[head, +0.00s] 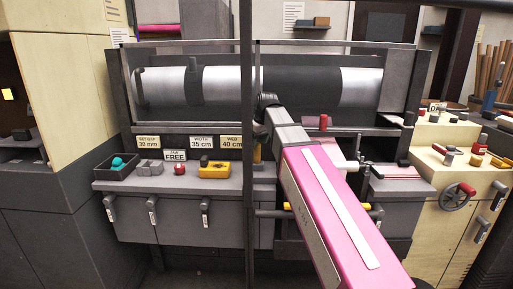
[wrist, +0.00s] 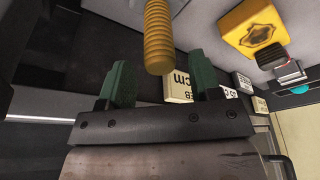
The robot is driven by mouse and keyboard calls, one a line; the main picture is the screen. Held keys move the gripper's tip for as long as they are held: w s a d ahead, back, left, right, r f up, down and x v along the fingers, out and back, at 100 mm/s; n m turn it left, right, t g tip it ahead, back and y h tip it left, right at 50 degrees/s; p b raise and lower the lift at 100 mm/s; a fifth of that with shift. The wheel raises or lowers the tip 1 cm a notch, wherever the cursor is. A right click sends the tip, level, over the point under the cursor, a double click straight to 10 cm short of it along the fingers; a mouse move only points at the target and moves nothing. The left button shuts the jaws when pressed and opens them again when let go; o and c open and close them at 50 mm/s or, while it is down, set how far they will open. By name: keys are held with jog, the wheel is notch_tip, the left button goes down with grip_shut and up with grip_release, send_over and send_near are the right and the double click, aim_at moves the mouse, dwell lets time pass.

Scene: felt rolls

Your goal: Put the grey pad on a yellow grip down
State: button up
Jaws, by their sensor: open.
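A yellow ribbed grip (wrist: 157,36) shows at the top middle of the wrist view. Its rounded end lies between and just beyond the two green fingers of my gripper (wrist: 157,75). The fingers are apart, and I see a gap on each side of the grip. Its other end runs out of the picture, and no grey pad can be made out there. In the head view a small yellow piece (head: 258,152), likely the same grip, shows beside the dark post, under my wrist. My fingers are hidden in that view.
A yellow box (head: 214,171), a red knob (head: 180,169), grey blocks (head: 149,167) and a dark tray (head: 118,167) stand on the grey ledge at left. A dark upright post (head: 247,220) crosses the view. The large roller (head: 218,86) lies behind.

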jog(key=v, duration=0.8)
jog(key=shift+r, duration=0.2)
jog(key=shift+s, duration=0.1)
